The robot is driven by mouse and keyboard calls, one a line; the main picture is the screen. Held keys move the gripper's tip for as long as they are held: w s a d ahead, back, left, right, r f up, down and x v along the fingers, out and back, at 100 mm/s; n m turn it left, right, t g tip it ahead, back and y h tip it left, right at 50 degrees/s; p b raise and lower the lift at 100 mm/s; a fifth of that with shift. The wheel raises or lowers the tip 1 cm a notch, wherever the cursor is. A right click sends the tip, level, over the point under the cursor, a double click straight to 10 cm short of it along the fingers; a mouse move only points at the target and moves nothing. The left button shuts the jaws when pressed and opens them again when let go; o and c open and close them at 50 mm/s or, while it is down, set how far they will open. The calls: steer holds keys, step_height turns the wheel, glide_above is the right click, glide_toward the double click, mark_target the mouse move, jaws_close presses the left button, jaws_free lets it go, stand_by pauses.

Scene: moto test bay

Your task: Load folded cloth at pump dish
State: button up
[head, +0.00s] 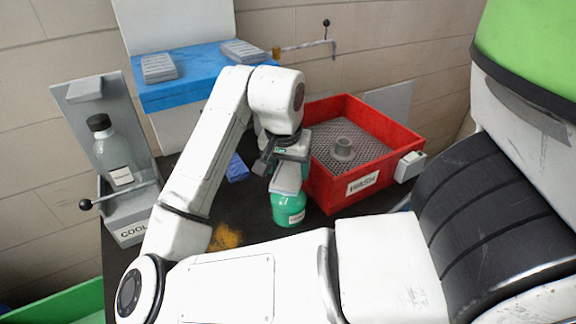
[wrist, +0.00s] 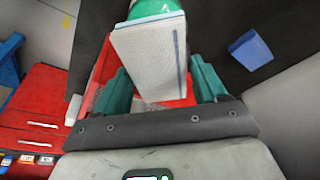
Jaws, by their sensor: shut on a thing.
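My gripper (head: 283,165) is shut on a folded white cloth (head: 287,180), which hangs below the jaws. In the wrist view the cloth (wrist: 150,52) fills the space between the teal fingers of my gripper (wrist: 160,84), with a thin blue stripe near its right edge. The green pump dish (head: 289,209) stands upright on the dark bench directly below the cloth. Its green body also shows in the wrist view (wrist: 155,7), partly hidden behind the cloth. The cloth overlaps the dish's top in the head view; I cannot tell whether they touch.
A small blue block (head: 237,168) and an orange-brown patch (head: 225,237) are left on the bench. A grey COOL stand (head: 128,207) with a bottle (head: 112,152) is far left.

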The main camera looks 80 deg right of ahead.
mark_target(288, 171)
step_height(288, 171, up, 7)
steer(key=p, duration=0.7)
stand_by(0.3)
stand_by(0.8)
